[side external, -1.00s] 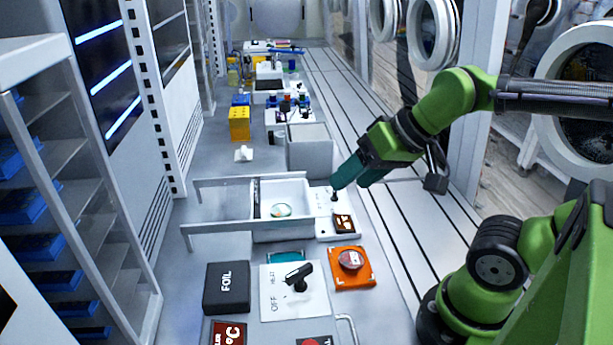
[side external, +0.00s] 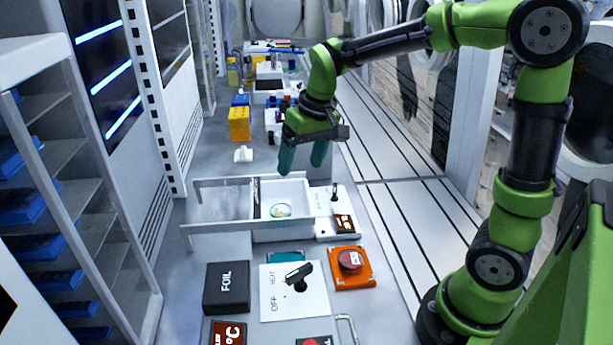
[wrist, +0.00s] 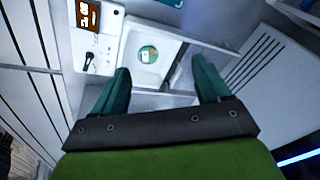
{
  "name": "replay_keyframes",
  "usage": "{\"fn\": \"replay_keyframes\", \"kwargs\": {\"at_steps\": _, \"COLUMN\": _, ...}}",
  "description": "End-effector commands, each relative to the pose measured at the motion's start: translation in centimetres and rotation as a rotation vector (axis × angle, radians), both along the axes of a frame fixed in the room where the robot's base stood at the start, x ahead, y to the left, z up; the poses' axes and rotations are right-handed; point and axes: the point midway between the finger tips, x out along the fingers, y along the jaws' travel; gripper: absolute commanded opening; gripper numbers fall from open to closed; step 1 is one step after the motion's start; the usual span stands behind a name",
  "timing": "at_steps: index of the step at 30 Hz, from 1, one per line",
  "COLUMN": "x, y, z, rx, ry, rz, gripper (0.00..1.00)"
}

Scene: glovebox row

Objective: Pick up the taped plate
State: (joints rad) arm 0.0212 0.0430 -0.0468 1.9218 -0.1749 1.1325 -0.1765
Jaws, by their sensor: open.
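The taped plate (side external: 281,210) is a small round dish with a green rim. It lies flat inside a white open box (side external: 300,232) on the bench. In the wrist view the plate (wrist: 148,54) shows a pale patch and a small red mark on a green disc, ahead of and between my fingertips. My gripper (side external: 303,163) is open and empty, fingers pointing down, above and behind the box in the side view. In the wrist view its teal fingers (wrist: 163,80) are spread wide. The gripper is apart from the plate.
A grey sliding frame (side external: 215,229) extends left from the box. A white panel with a lever and display (side external: 343,224) adjoins its right. A black FOIL box (side external: 227,287), an off/heat switch plate (side external: 282,303) and an orange base with a red button (side external: 352,272) stand nearer the front.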

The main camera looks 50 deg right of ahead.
Motion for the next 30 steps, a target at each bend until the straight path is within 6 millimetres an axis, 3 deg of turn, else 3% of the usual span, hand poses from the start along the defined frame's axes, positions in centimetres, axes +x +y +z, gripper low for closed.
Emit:
{"fn": "replay_keyframes", "kwargs": {"at_steps": 3, "x": 4.1, "y": -1.5, "z": -2.2, "rx": -0.040, "ry": 0.090, "rz": 0.056, "gripper": 0.76}}
{"fn": "replay_keyframes", "kwargs": {"at_steps": 7, "x": 7.6, "y": -2.8, "z": -4.1, "rx": -0.080, "ry": 0.166, "rz": 0.126, "gripper": 0.76}}
{"fn": "replay_keyframes", "kwargs": {"at_steps": 12, "x": 10.2, "y": -3.9, "z": -4.0, "rx": -0.119, "ry": 0.201, "rz": 0.208, "gripper": 0.76}}
{"fn": "replay_keyframes", "kwargs": {"at_steps": 14, "x": 10.5, "y": -4.0, "z": -3.0, "rx": -0.126, "ry": 0.193, "rz": 0.232, "gripper": 0.76}}
{"fn": "replay_keyframes", "kwargs": {"at_steps": 17, "x": 10.0, "y": -3.9, "z": -3.5, "rx": -0.121, "ry": 0.212, "rz": 0.261, "gripper": 0.76}}
{"fn": "replay_keyframes", "kwargs": {"at_steps": 30, "x": 10.0, "y": -3.8, "z": -12.3, "rx": -0.121, "ry": 0.212, "rz": 0.264, "gripper": 0.76}}
